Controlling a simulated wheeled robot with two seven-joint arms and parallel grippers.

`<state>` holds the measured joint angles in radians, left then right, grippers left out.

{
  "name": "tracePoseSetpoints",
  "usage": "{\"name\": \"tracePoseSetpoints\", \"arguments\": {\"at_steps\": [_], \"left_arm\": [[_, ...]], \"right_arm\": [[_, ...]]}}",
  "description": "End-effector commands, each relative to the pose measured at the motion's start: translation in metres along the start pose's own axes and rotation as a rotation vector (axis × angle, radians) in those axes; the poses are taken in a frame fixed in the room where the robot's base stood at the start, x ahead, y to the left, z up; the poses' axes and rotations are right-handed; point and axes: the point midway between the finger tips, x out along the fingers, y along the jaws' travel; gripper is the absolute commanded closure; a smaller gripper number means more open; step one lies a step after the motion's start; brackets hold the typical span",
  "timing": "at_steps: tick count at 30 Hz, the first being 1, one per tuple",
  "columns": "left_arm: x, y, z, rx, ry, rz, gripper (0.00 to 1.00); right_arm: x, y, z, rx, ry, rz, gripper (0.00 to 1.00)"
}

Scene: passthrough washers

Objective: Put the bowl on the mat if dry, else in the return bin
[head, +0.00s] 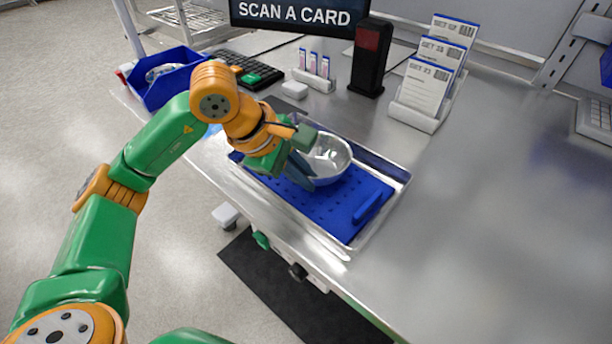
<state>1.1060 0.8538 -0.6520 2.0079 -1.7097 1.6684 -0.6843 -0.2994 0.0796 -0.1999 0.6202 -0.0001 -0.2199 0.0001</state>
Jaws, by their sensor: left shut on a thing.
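A shiny metal bowl (333,158) is over the far part of a blue perforated mat (335,208), which lies in a shallow metal tray (396,172). My left gripper (302,170) is shut on the bowl's near left side. I cannot tell whether the bowl touches the mat or is held just above it. I see no clear drops in the bowl, but its reflections make wet or dry hard to tell. A blue open bin (166,86) with a clear or shiny item in it stands at the far left of the counter. My right gripper is out of view.
Behind the tray are a keyboard (228,66), a small rack of vials (314,75), a black reader (371,57) and a card holder (418,116). A screen (300,14) reads "SCAN A CARD". The steel counter (490,200) is clear on the right.

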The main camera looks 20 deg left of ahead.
Motion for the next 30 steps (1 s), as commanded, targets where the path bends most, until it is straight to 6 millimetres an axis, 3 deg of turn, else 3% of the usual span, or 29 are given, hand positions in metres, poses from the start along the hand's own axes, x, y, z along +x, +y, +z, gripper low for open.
{"name": "tracePoseSetpoints", "arguments": {"at_steps": [12,13,16,26,30], "left_arm": [[0.01,-0.004,-0.003,0.001,-0.001,0.002,1.0],[0.009,-0.004,-0.003,0.001,-0.001,0.002,0.86],[0.008,-0.004,-0.003,0.001,-0.001,0.001,0.61],[0.0,-0.002,-0.001,0.0,-0.002,0.003,0.61],[-0.03,-0.002,-0.002,0.002,0.0,0.008,0.61]], "right_arm": [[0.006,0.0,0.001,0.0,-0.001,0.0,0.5],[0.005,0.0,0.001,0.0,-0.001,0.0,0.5],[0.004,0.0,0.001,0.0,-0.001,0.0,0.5],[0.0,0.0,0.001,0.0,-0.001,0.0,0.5],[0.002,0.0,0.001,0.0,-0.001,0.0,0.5]]}}
